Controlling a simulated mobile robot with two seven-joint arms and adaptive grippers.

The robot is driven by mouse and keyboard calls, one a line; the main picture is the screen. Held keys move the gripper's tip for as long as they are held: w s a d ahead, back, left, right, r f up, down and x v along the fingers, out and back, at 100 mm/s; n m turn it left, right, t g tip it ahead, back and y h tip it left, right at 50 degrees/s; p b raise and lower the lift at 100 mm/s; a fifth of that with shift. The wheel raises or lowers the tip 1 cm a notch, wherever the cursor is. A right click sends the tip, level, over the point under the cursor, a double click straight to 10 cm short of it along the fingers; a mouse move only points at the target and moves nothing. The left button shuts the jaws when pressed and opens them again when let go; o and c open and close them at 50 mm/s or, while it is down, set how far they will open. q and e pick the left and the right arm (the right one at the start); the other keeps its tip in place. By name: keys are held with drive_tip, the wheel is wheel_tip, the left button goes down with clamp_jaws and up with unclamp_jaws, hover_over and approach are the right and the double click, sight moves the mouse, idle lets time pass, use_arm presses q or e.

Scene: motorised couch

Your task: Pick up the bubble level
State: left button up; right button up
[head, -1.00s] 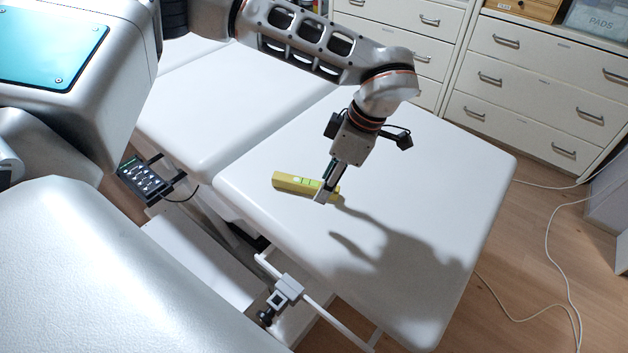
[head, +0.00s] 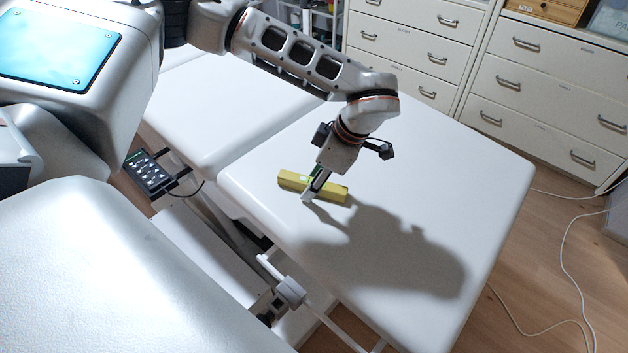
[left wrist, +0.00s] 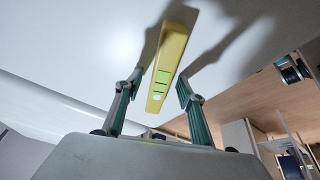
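The yellow bubble level (head: 331,191) lies on the white couch top (head: 400,190) in the head view. In the left wrist view the level (left wrist: 168,62) lies between the two fingers, with green vials and a white spot on its face. My left gripper (head: 308,193) is at the level in the head view, a finger crossing its middle. In the left wrist view the left gripper (left wrist: 155,88) is open, with gaps between both fingers and the level. My right gripper is not in view.
A black handset (head: 150,174) with buttons hangs beside the couch at left. A metal rail and clamp (head: 291,290) are at the near edge. Drawer cabinets (head: 540,90) stand behind. The couch top around the level is clear.

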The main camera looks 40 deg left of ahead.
use_arm(q)
drive_tip(key=shift+r, duration=0.1)
drive_tip(key=shift+c, duration=0.4)
clamp_jaws()
